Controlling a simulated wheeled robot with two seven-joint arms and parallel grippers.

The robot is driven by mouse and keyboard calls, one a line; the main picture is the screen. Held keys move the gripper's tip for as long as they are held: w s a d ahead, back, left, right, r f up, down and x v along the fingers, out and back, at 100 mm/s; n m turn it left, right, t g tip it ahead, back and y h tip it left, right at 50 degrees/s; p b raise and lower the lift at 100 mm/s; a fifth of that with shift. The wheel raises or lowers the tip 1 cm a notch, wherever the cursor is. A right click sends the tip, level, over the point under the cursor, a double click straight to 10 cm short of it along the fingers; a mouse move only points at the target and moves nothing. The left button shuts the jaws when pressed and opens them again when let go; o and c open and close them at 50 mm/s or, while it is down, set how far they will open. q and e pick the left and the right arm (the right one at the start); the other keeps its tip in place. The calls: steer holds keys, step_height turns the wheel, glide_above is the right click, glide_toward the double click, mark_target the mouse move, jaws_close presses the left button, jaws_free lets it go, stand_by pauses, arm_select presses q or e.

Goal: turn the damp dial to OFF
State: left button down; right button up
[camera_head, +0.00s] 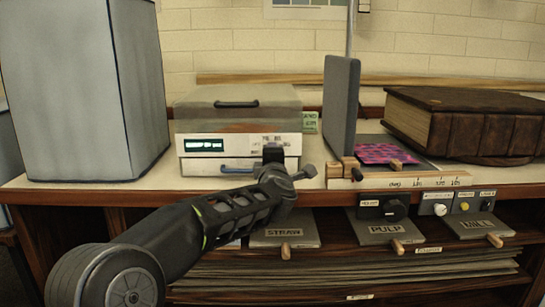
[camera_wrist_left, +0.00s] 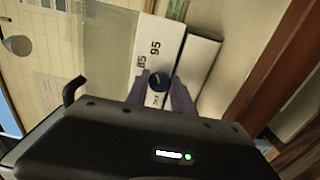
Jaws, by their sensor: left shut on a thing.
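The damp dial (camera_wrist_left: 160,81) is a small dark round knob on a white panel (camera_wrist_left: 150,48) in the left wrist view. The figures 85 and 95 are printed beside it; its pointer setting is too small to read. My left gripper (camera_wrist_left: 166,94) is shut on the dial, one finger on each side. In the head view my left gripper (camera_head: 274,154) is at the right part of the front of the white machine (camera_head: 199,158) and hides the dial there. My right gripper is not in view.
A tall grey box (camera_head: 85,90) stands left of the machine. An upright grey board (camera_head: 341,108), a pink-patterned sheet (camera_head: 380,153) and a thick brown book (camera_head: 470,125) are to the right.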

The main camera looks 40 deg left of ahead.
arm_select(q)
steer(key=c, duration=1.1)
jaws_free()
steer(key=p+v, duration=0.1)
steer(key=v, duration=0.6)
steer(key=shift+s+d, duration=0.25)
steer(key=shift+s, duration=0.05)
steer(key=shift+f, duration=0.1)
